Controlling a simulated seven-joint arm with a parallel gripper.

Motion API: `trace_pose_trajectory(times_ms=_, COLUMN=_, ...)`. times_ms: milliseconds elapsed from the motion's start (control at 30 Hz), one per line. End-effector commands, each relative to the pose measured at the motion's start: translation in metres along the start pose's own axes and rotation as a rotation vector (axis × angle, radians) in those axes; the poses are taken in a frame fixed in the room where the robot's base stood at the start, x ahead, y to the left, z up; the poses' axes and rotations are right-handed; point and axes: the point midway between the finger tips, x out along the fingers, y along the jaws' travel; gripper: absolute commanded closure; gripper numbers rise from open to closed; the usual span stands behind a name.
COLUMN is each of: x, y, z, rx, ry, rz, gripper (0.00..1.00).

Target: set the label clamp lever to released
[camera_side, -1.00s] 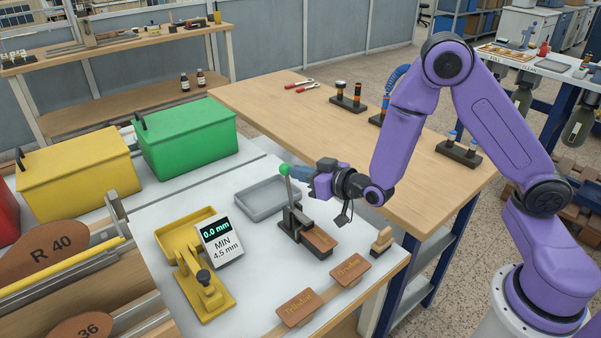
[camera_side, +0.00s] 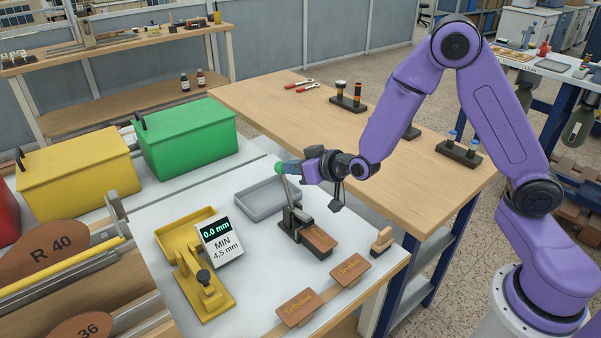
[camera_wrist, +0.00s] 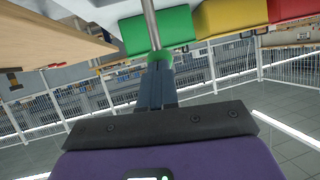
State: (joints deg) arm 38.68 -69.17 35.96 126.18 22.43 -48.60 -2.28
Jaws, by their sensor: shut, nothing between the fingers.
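The label clamp has a dark base (camera_side: 290,221) on the white table, with a brown label (camera_side: 319,239) at its front. Its metal lever (camera_side: 287,192) stands nearly upright, tilted slightly left, and ends in a green knob (camera_side: 279,168). My gripper (camera_side: 286,168) is shut and empty, with its fingertips at the knob's right side, seemingly touching it. In the wrist view the shut fingers (camera_wrist: 157,80) reach to the green knob (camera_wrist: 160,57), and the metal rod (camera_wrist: 151,25) runs up from it. The fingers partly cover the knob there.
A grey tray (camera_side: 240,212) lies behind the clamp. A yellow gauge device (camera_side: 212,298) with a display reading 0.0 mm (camera_side: 219,238) stands to the left. Two brown label plates (camera_side: 295,307) lie in front. A wooden stamp (camera_side: 381,240) stands to the right.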

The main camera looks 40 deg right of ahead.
Motion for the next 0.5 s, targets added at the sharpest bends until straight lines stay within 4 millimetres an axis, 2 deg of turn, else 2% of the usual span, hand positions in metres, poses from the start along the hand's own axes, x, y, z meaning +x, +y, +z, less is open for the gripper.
trace_pose_trajectory(times_ms=233, x=0.024, y=0.004, z=-0.011, rx=0.039, ry=-0.179, rz=0.0, gripper=1.0)
trace_pose_trajectory(times_ms=500, x=0.051, y=0.009, z=-0.013, rx=0.079, ry=-0.39, rz=0.0, gripper=1.0)
